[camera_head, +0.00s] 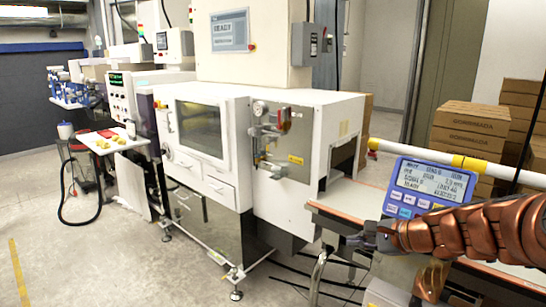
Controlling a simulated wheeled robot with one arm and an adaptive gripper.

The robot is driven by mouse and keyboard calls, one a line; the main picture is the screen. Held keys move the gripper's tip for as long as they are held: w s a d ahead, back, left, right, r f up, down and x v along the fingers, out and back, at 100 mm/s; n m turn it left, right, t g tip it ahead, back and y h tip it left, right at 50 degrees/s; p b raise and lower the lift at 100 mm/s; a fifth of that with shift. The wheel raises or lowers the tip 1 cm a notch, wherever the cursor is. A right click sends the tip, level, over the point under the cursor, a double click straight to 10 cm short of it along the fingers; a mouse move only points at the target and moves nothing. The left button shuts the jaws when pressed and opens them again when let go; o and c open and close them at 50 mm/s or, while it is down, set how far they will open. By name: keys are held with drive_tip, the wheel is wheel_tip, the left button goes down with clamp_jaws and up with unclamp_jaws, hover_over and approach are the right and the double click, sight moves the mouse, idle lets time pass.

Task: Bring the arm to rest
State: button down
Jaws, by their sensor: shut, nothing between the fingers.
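My arm is copper-coloured and comes in from the right edge. My gripper (357,241) is at its end, a small grey shape pointing left. It is shut and holds nothing. It is in front of the near edge of the conveyor belt (345,211), below and left of the blue display panel (433,187). I cannot tell whether it touches the belt frame. Part of the belt is hidden behind my arm.
A large white machine (300,110) with a windowed door fills the middle. A yellow-and-white rail (445,158) runs behind the display. Cardboard boxes (470,125) are stacked at the right. A small white table (110,142) stands at the left. The floor (130,255) at lower left is clear.

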drive_tip(key=s+a+f+n+g+h, duration=0.1)
drive_tip(key=s+a+f+n+g, duration=0.15)
drive_tip(key=s, duration=0.45)
drive_tip(key=s+a+f+n+g, duration=0.1)
drive_tip(key=s+a+n+g, duration=0.1)
drive_tip(key=s+a+n, duration=0.3)
drive_tip(key=s+a+f+n+g+h, duration=0.1)
drive_tip(key=s+a+f+n+g, duration=0.15)
drive_tip(key=s, duration=0.55)
drive_tip(key=s+d+f+n+g+h, duration=0.1)
drive_tip(key=s+d+n+h, duration=0.1)
drive_tip(key=s, duration=0.6)
drive_tip(key=s+d+f+n+g+h, duration=0.1)
drive_tip(key=s+d+n+g+h, duration=0.1)
drive_tip(key=s, duration=0.7)
drive_tip(key=d+n+h, duration=0.1)
drive_tip(key=d+n, duration=0.1)
drive_tip(key=d, duration=0.1)
drive_tip(key=shift+s+d+f+n, duration=0.15)
drive_tip(key=shift+d+f+n, duration=0.05)
drive_tip(key=shift+d+n, duration=0.15)
